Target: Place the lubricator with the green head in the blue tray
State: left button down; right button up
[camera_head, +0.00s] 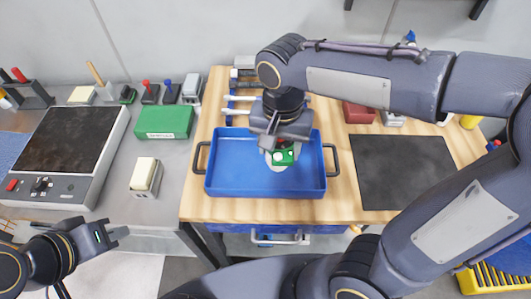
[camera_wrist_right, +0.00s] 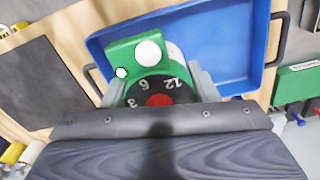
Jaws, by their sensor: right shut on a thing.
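The lubricator with the green head (camera_head: 285,155) is held by my right gripper (camera_head: 277,146) over the blue tray (camera_head: 234,166). In the right wrist view the green-headed lubricator (camera_wrist_right: 122,52) has a white round part and a black numbered dial with a red centre, between the two fingers of my right gripper (camera_wrist_right: 155,92). The blue tray (camera_wrist_right: 235,45) lies behind it there. I cannot tell whether the lubricator touches the tray floor. The visible tray floor is bare. My left gripper (camera_head: 112,238) is at the lower left, away from the tray; its jaw gap is unclear.
The tray has dark handles on both sides and sits on a wooden worktop (camera_head: 200,208). A dark mat (camera_head: 390,172) lies to its right. A green box (camera_head: 165,122) and a cream-topped block (camera_head: 146,177) stand on the grey bench to its left. A red bin (camera_head: 358,112) is behind.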

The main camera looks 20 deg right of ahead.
jog(key=shift+w+a+f, duration=0.3)
jog(key=shift+w+f, duration=0.3)
jog(key=shift+f, duration=0.8)
jog(key=shift+w+a+f, duration=0.35)
jog(key=shift+w+f, duration=0.3)
jog(key=shift+f, duration=0.7)
jog(key=shift+w+a+f, duration=0.3)
jog(key=shift+w+f, duration=0.3)
jog(key=shift+f, duration=0.8)
jog(key=shift+f+b, duration=0.3)
jog(key=shift+b, duration=0.05)
jog(key=o, duration=1.2)
jog(key=shift+r, duration=0.1)
